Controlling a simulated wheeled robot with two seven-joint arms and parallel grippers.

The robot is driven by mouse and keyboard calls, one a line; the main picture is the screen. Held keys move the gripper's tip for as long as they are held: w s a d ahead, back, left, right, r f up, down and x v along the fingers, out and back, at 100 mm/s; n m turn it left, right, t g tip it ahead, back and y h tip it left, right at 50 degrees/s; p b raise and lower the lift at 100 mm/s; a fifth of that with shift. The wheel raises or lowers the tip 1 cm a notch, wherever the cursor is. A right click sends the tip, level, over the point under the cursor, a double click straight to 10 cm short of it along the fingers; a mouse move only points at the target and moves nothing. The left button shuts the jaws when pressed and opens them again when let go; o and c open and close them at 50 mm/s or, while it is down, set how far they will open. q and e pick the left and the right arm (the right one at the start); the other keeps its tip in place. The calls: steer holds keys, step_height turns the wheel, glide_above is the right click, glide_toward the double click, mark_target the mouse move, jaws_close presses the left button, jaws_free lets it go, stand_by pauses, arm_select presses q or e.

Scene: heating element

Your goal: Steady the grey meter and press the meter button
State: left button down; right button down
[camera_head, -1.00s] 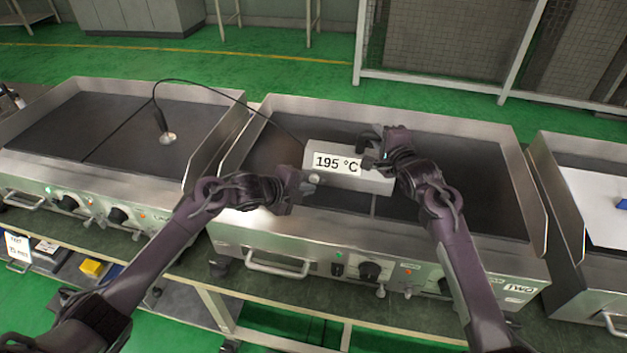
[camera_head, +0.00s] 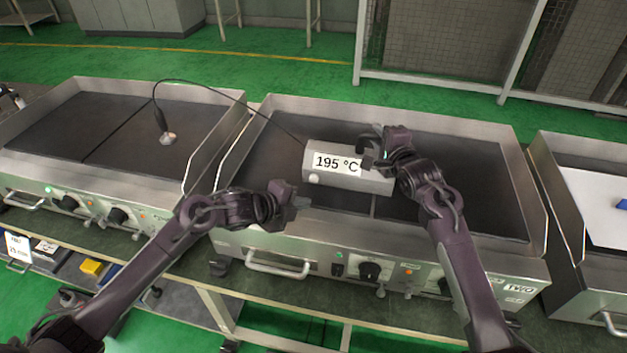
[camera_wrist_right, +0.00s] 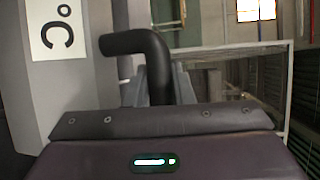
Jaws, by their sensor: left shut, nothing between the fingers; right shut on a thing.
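The grey meter (camera_head: 348,182) lies on the middle griddle, and its display reads 195 °C. Its round white button (camera_head: 314,178) is at the lower left of its front face. My right gripper (camera_head: 370,150) is shut on the meter's black handle (camera_head: 364,139) at its right part. In the right wrist view the dark bent handle (camera_wrist_right: 140,45) rises by the gripper, beside the meter's face (camera_wrist_right: 45,80). My left gripper (camera_head: 299,203) is shut and empty, a little below and left of the button, apart from the meter.
The middle griddle (camera_head: 460,170) has raised metal walls around its dark plate. A cable runs from the meter to a probe (camera_head: 167,138) on the left griddle (camera_head: 60,125). A third griddle (camera_head: 560,190) with a white sheet stands at the right.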

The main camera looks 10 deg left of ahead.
stand_by(0.3)
steer(key=c, duration=1.2)
jaws_free()
steer(key=shift+o, duration=0.2)
